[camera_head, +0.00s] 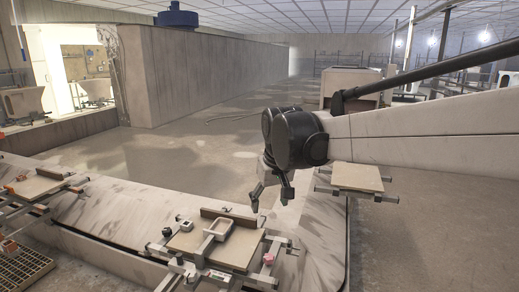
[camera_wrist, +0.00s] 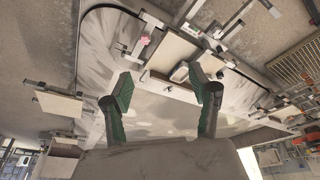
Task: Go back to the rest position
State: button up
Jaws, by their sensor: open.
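My gripper (camera_head: 270,199) hangs from the end of my arm, pointing down, above the pale carousel surface. It is open and nothing shows between its fingers. In the wrist view my gripper (camera_wrist: 162,95) has its two green-padded fingers spread wide. In the head view it is to the right of and above the nearest fixture board (camera_head: 236,250), apart from it. The same board (camera_wrist: 170,52) shows beyond the fingers in the wrist view.
A small pale frame (camera_head: 218,228) lies on the nearest board, among clamps and rails. Another board (camera_head: 357,177) stands behind my gripper at right, and one (camera_head: 38,188) at far left. A yellow grating (camera_head: 22,270) is at lower left. The floor behind the carousel is open.

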jog(key=s+d+r+m+t+p, duration=0.2)
jog(key=s+d+r, duration=0.1)
jog(key=s+d, duration=0.85)
jog(key=s+d+f+m+t+p, duration=0.1)
jog(key=s+d, duration=0.1)
jog(key=s, duration=0.5)
jog(key=s+d+f+m+h+p, duration=0.1)
jog(key=s+d+f+p, duration=0.1)
jog(key=s, duration=0.5)
jog(key=shift+s+d+f+t, duration=0.15)
jog(key=shift+d+f+t, duration=0.2)
jog(key=shift+d, duration=0.5)
jog(key=shift+r, duration=0.1)
